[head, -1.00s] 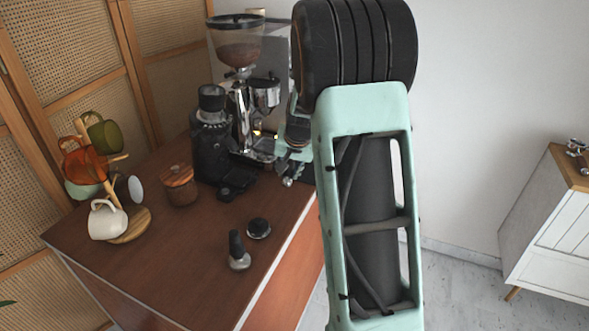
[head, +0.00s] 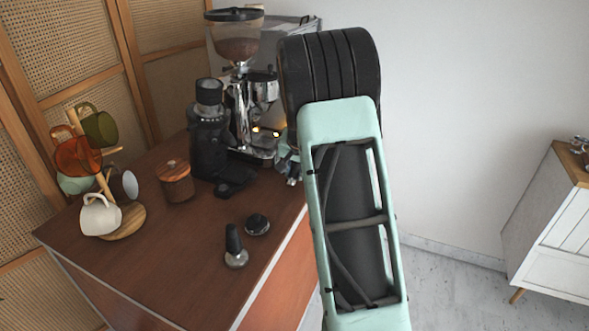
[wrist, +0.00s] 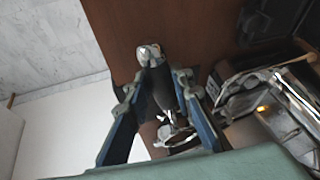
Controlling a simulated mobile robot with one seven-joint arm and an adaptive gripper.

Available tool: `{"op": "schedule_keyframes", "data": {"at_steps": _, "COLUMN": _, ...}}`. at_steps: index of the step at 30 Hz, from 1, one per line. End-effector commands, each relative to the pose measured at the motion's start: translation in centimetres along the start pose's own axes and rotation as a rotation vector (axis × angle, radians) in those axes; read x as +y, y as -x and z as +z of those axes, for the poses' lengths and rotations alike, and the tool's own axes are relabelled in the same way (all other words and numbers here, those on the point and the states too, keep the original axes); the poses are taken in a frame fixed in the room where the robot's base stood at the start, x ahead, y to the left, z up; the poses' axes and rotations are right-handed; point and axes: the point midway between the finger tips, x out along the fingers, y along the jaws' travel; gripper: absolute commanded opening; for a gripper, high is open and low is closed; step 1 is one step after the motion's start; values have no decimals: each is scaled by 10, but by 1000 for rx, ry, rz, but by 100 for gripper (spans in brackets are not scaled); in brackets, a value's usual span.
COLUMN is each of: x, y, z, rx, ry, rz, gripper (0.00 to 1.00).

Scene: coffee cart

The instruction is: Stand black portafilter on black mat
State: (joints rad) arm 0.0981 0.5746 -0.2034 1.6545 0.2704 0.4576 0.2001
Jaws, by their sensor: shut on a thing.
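My gripper (wrist: 157,88) is shut on the black portafilter (wrist: 163,92) in the wrist view. The blue fingers lie on either side of its dark handle. The handle's silver end points away from my wrist, and the metal head is nearer to it, partly hidden between the fingers. In the head view my gripper (head: 291,165) shows only in part beside the espresso machine; my arm hides the portafilter and the mat.
The espresso machine (head: 262,110) and black grinder (head: 208,140) stand close to the left of my gripper. A wooden jar (head: 175,182) and mug tree (head: 125,222) are farther left.

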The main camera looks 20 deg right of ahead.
Motion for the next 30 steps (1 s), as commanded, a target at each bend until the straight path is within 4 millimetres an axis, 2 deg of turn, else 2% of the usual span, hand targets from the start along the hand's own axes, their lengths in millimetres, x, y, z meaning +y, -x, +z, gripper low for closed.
{"op": "schedule_keyframes", "data": {"at_steps": 1, "x": 1, "y": -6, "z": 1, "rx": 6, "ry": 0, "rz": -2, "gripper": 0}}
{"op": "schedule_keyframes", "data": {"at_steps": 6, "x": 2, "y": -12, "z": 4, "rx": 6, "ry": 1, "rz": -2, "gripper": 0}}
{"op": "schedule_keyframes", "data": {"at_steps": 23, "x": 2, "y": -14, "z": 4, "rx": 6, "ry": 1, "rz": -2, "gripper": 0}}
{"op": "schedule_keyframes", "data": {"at_steps": 24, "x": 2, "y": -13, "z": 4, "rx": 7, "ry": 1, "rz": -2, "gripper": 24}}
{"op": "schedule_keyframes", "data": {"at_steps": 29, "x": 2, "y": -14, "z": 5, "rx": 5, "ry": 1, "rz": -2, "gripper": 41}}
{"op": "schedule_keyframes", "data": {"at_steps": 30, "x": 2, "y": -14, "z": 5, "rx": 4, "ry": 1, "rz": -2, "gripper": 42}}
